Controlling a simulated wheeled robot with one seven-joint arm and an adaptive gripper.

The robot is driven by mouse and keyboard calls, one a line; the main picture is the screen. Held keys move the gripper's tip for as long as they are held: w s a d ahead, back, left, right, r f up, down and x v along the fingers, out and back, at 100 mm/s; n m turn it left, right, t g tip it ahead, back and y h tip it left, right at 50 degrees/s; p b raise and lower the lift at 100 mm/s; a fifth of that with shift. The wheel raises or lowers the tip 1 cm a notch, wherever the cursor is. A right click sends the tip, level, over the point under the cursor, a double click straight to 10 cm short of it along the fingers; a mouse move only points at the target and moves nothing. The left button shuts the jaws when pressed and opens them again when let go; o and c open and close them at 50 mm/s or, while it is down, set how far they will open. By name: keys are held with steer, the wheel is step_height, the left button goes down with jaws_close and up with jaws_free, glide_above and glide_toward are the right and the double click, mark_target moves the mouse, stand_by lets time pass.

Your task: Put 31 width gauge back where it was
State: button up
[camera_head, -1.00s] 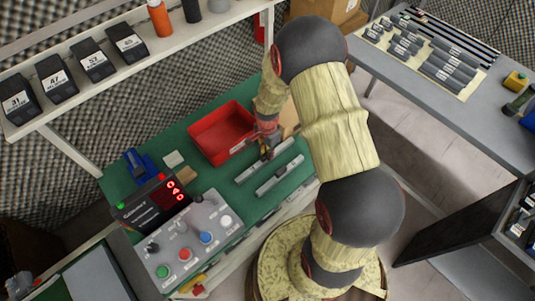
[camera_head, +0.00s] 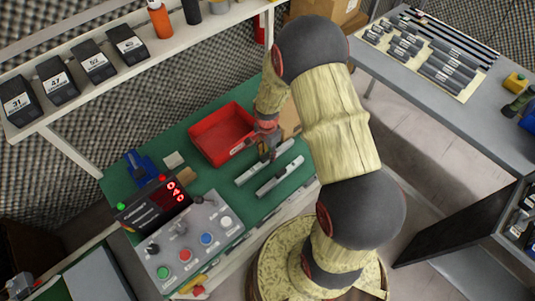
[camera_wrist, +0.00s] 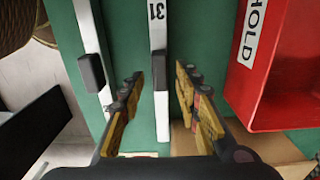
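The 31 width gauge (camera_wrist: 158,40) is a pale flat bar with a printed "31" and a dark grip block. It lies on the green bench mat (camera_head: 215,173) between the red bin and a second pale bar (camera_head: 280,177). It shows in the head view as the bar nearer the bin (camera_head: 247,177). My gripper (camera_wrist: 158,92) is open, with its padded fingers on either side of the gauge's dark block and gaps visible at both sides. In the head view my gripper (camera_head: 267,153) points down over the gauge and hides part of it.
The red bin (camera_head: 221,133) stands close beside my gripper. A control box (camera_head: 190,240) with buttons and a display is on the front left. Black labelled blocks (camera_head: 58,80) line the shelf. A grey table (camera_head: 440,110) at right holds a board with several gauge-like pieces (camera_head: 447,68).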

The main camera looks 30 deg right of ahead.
step_height(320, 180, up, 11)
steer(key=p, duration=0.4)
step_height(320, 180, up, 12)
steer(key=n+t, duration=0.1)
steer(key=n, duration=0.3)
glide_above(267, 154)
steer(key=a, duration=0.3)
steer(key=s+a+r+n+t, duration=0.1)
steer(key=s+a+r+n, duration=0.1)
steer(key=s+r+n, duration=0.2)
steer(key=s+a+r+n+t, duration=0.2)
steer(key=s+a+r+n, duration=0.1)
steer(key=s+r, duration=0.5)
steer(key=s+a+r+n+t, duration=0.1)
steer(key=s+r+n, duration=0.3)
steer(key=r, duration=0.5)
steer(key=shift+s+a+r+n+t, duration=0.35)
steer(key=shift+s+a, duration=0.4)
steer(key=shift+s, duration=0.3)
steer(key=shift+a+f, duration=0.1)
